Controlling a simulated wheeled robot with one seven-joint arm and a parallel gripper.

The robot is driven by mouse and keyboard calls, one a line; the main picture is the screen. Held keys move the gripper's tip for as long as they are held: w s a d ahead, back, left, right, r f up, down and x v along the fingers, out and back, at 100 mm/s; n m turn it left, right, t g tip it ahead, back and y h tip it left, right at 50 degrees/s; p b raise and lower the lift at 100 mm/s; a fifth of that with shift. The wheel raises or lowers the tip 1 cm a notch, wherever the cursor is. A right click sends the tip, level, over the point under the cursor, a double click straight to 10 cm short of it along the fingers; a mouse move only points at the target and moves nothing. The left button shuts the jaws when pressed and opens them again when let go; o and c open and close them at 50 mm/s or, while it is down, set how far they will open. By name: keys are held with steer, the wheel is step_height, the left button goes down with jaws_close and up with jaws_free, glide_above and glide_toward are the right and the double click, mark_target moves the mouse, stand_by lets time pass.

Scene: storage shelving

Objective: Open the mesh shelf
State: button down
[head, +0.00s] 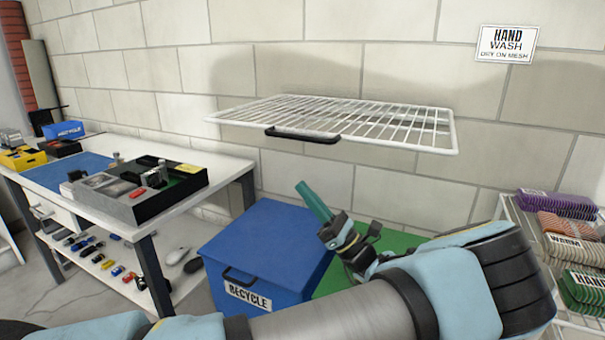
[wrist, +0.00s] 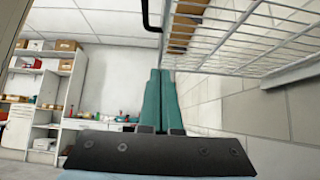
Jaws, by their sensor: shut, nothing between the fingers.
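The white wire mesh shelf (head: 370,118) sticks out flat from the block wall. A black handle (head: 303,135) sits on its front edge. The mesh (wrist: 260,35) also shows in the wrist view at upper right, and the black handle (wrist: 148,20) hangs at the top. My gripper (head: 304,185) is below the shelf and its handle, with teal fingers pointing up and to the left. The fingers (wrist: 160,72) are shut together in the wrist view, with nothing between them. They are apart from the handle.
A blue recycle bin (head: 240,245) stands below the shelf, with a green surface (head: 400,240) beside it. A workbench (head: 225,165) with a parts tray is at left. A wire rack (head: 535,240) with folded cloths is at right. A hand wash sign (head: 506,43) is on the wall.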

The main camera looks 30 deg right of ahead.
mark_target(284, 127)
steer(key=w+a+r+p, duration=0.3)
steer(key=w+r, duration=0.1)
steer(key=r, duration=0.5)
steer(key=shift+w+r, duration=0.35)
steer(key=r+m+h+p, duration=0.1)
steer(key=r+m+p, duration=0.1)
steer(key=r+p, duration=0.2)
steer(key=r+m+t+h+p, duration=0.1)
steer(key=r+m+h+p, duration=0.1)
steer(key=r+p, duration=0.2)
steer(key=r+m+t+h+p, duration=0.1)
steer(key=r+m+h+p, duration=0.1)
steer(key=r+p, duration=0.2)
steer(key=shift+w+d, duration=0.2)
steer(key=shift+d, duration=0.05)
steer(key=shift+d+r+t+h+p, duration=0.1)
steer(key=shift+r+t+h+p, duration=0.2)
steer(key=shift+r+p, duration=0.1)
